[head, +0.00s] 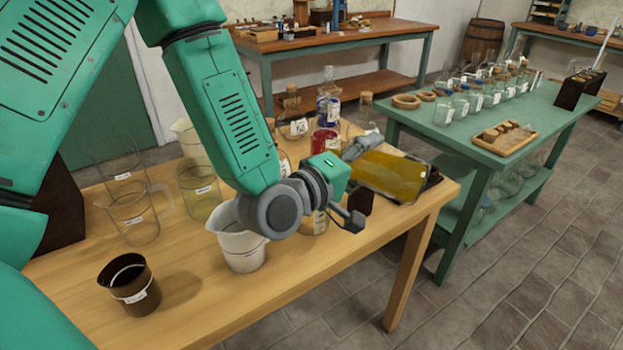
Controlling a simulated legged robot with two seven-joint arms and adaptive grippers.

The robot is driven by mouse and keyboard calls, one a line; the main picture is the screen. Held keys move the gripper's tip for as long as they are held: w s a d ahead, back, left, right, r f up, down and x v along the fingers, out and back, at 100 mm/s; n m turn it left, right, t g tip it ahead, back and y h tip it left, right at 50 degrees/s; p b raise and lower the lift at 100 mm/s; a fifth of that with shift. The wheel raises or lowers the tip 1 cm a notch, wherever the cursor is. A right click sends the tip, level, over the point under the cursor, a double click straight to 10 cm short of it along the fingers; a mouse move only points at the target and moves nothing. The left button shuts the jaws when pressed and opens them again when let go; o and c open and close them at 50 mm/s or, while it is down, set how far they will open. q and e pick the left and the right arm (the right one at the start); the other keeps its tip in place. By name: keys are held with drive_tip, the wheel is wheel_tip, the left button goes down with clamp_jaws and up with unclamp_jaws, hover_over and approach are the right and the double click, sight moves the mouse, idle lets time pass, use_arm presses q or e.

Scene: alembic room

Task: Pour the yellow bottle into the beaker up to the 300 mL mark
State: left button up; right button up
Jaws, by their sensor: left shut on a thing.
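The yellow bottle (392,176) is a clear vessel of amber-yellow liquid, tilted far over on its side above the right end of the wooden table. My left gripper (357,182) is shut on it at its left end. The bottle's mouth is not clearly visible. Clear glass beakers with white labels stand upright at the table's left, one in front (134,218) and one farther back (199,190). Both look empty, and their marks are too small to read. Which beaker bears the 300 mL mark I cannot tell. My right gripper is not in view.
A white jug (242,248) and a brown cup (130,285) stand on the wooden table (300,275). Behind my arm are a red-filled vessel (325,142) and a blue-labelled bottle (328,98). A green table (440,142) with several jars stands at the right.

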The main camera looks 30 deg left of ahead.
use_arm(q)
drive_tip(key=shift+a+r+n+t+b, duration=0.2)
drive_tip(key=shift+r+n+t+b, duration=0.2)
drive_tip(key=shift+r+n, duration=0.35)
drive_tip(key=shift+a+r+n+t+b, duration=0.15)
drive_tip(key=shift+r+n+t+b, duration=0.25)
drive_tip(key=shift+n, duration=0.55)
idle(6.3)
